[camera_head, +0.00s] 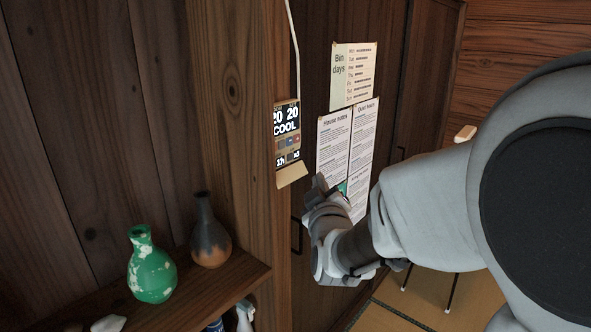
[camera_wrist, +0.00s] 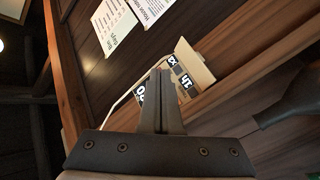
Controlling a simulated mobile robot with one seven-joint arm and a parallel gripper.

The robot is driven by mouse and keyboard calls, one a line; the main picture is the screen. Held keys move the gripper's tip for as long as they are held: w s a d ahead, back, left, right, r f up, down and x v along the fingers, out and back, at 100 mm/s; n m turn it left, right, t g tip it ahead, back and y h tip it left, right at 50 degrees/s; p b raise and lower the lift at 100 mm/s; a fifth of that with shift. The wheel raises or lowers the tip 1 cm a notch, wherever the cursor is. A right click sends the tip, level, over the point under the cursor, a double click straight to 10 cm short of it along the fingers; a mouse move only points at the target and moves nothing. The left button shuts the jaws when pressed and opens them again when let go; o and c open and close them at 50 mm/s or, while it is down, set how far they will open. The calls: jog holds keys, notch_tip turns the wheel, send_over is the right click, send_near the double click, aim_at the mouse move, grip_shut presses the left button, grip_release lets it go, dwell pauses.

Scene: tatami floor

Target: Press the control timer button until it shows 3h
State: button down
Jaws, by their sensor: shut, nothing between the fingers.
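The control panel (camera_head: 287,135) hangs on a wooden post left of my arm in the head view. Its dark display reads "20 20 COOL", with small coloured buttons below and a small readout that looks like "1h". A beige flap hangs open at its bottom edge. My gripper (camera_head: 319,184) is to the lower right of the panel, shut and empty. In the wrist view the closed fingers (camera_wrist: 161,74) point at the panel (camera_wrist: 184,80) and hide its middle, including some buttons. I cannot tell whether the tips touch it.
Paper notices (camera_head: 347,140) hang on the dark wall right of the panel. A green vase (camera_head: 152,268) and a dark brown vase (camera_head: 210,235) stand on a wooden shelf (camera_head: 215,292) at lower left. A pale cord runs up from the panel.

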jog(key=shift+s+a+r+n+y, duration=0.15)
jog(key=shift+s+a+n+y, duration=0.3)
jog(key=shift+n, duration=0.45)
jog(key=shift+w+a+p, duration=0.25)
jog(key=shift+w+a, duration=0.65)
jog(key=shift+a, duration=0.25)
jog(key=shift+w+a+p, duration=0.2)
jog(key=shift+w+a, duration=0.75)
jog(key=shift+a, duration=0.15)
jog(key=shift+w+a+p, duration=0.25)
jog(key=shift+w+a, duration=0.65)
jog(key=shift+a, duration=0.25)
jog(key=shift+w+a, duration=0.1)
jog(key=shift+w+a, duration=0.1)
jog(key=shift+a, duration=0.1)
